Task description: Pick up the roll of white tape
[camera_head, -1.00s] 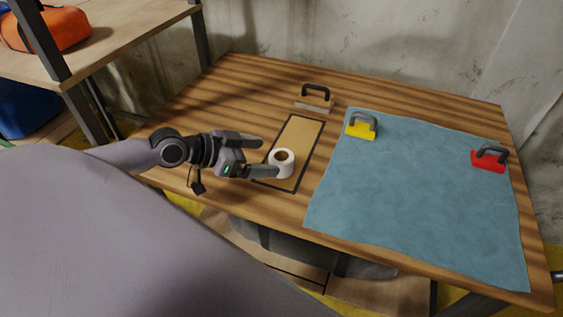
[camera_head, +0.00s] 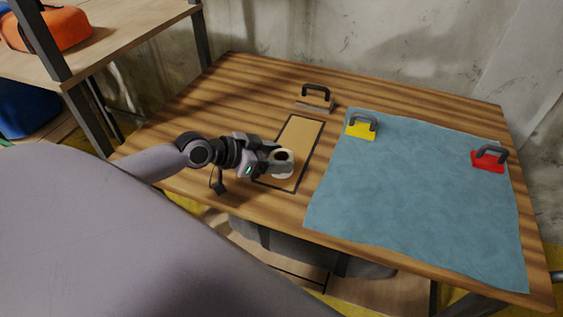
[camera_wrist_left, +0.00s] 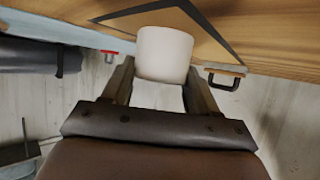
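The roll of white tape (camera_head: 284,171) stands on the tan, black-edged rectangle (camera_head: 301,134) on the wooden table, its dark hole facing up. My left gripper (camera_head: 279,159) is at the roll, with a finger on each side of it. In the left wrist view the white roll (camera_wrist_left: 165,54) fills the space between the fingertips (camera_wrist_left: 162,80), which look to be against its sides. I see no clear gap under the roll. My right gripper is not in view.
A blue cloth (camera_head: 415,205) covers the table's right part, with a yellow handled block (camera_head: 360,130) and a red one (camera_head: 488,162) on it. A grey handled block (camera_head: 314,104) stands behind the rectangle. A shelf with an orange bag (camera_head: 50,30) is at left.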

